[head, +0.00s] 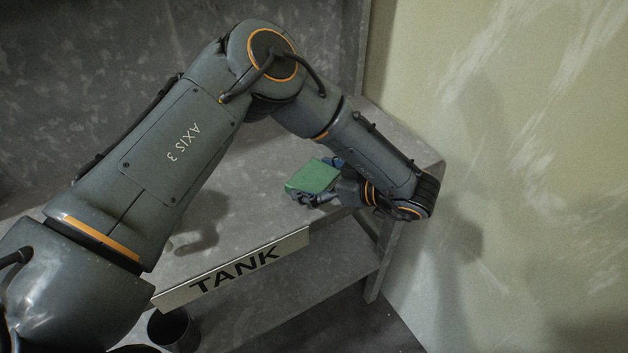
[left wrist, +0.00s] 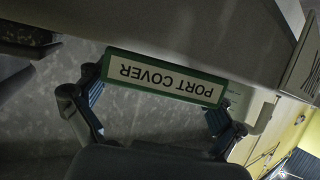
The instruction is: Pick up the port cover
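The port cover (head: 312,176) is a green block in the head view, at the end of my left arm above the grey bench. In the left wrist view the port cover (left wrist: 165,78) shows a white label reading PORT COVER, upside down. My left gripper (head: 319,184) has its two fingers at opposite ends of the block. In the left wrist view the blue finger pads of the left gripper (left wrist: 158,102) seem to press on both ends, so it looks shut on the cover. My right gripper is not in view.
The grey bench (head: 250,180) carries a TANK sign (head: 235,268) on its front edge. A dark pail (head: 173,329) stands below that edge at the bottom. A pale, scuffed wall (head: 520,180) closes off the right side. Bare bench surface lies left of the cover.

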